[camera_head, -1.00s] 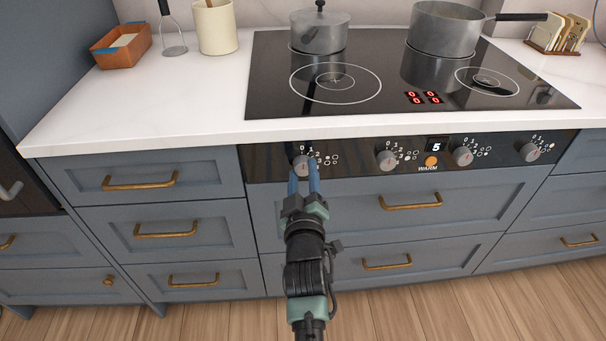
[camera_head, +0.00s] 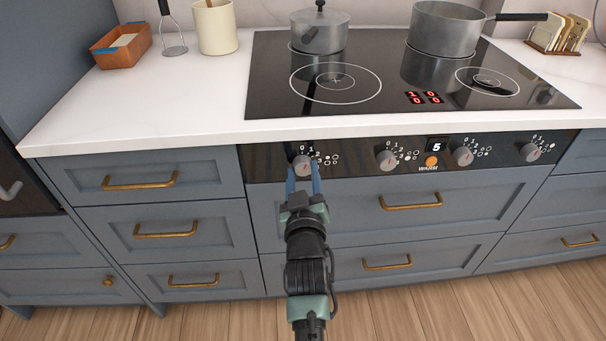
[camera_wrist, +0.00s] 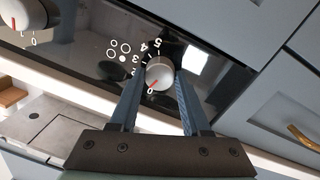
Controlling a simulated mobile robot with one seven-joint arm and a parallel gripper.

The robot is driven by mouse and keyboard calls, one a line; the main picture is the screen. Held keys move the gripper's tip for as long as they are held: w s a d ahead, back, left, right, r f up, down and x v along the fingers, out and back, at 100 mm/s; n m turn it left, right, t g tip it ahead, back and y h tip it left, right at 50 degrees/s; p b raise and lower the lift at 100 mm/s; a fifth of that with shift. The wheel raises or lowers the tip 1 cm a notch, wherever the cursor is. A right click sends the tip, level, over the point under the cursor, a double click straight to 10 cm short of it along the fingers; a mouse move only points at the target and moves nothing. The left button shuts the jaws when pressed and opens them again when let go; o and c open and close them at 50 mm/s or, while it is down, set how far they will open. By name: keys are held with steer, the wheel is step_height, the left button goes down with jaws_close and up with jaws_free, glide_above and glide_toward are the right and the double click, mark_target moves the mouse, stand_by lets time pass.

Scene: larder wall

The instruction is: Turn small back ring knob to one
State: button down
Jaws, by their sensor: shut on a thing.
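The leftmost grey knob (camera_head: 302,166) on the black control panel sits between the two blue fingers of my gripper (camera_head: 304,177). In the wrist view the round knob (camera_wrist: 160,72) lies between the fingertips, with my gripper (camera_wrist: 161,82) shut on it. Its red pointer line shows on the side towards the gripper, just beside the printed 0 and 1; its exact mark is hard to tell. The printed numbers run round the knob towards 5. The red hob display (camera_head: 423,98) reads 1 at its top left and 0 in the other places.
Other knobs stand to the right: one (camera_head: 386,160), one (camera_head: 462,156) and one (camera_head: 530,152). An orange WARM button (camera_head: 432,161) lies below a white 5 readout (camera_head: 436,146). Two pots, a small one (camera_head: 319,34) and a large one (camera_head: 444,30), stand on the hob's back rings.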

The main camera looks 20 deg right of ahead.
steer(key=shift+m, duration=1)
steer(key=shift+c, duration=1.8)
jaws_free()
steer(key=shift+s, duration=0.15)
steer(key=v, duration=1.2)
steer(key=shift+s, duration=0.35)
steer(key=shift+a+r, duration=0.1)
steer(key=shift+a, duration=0.05)
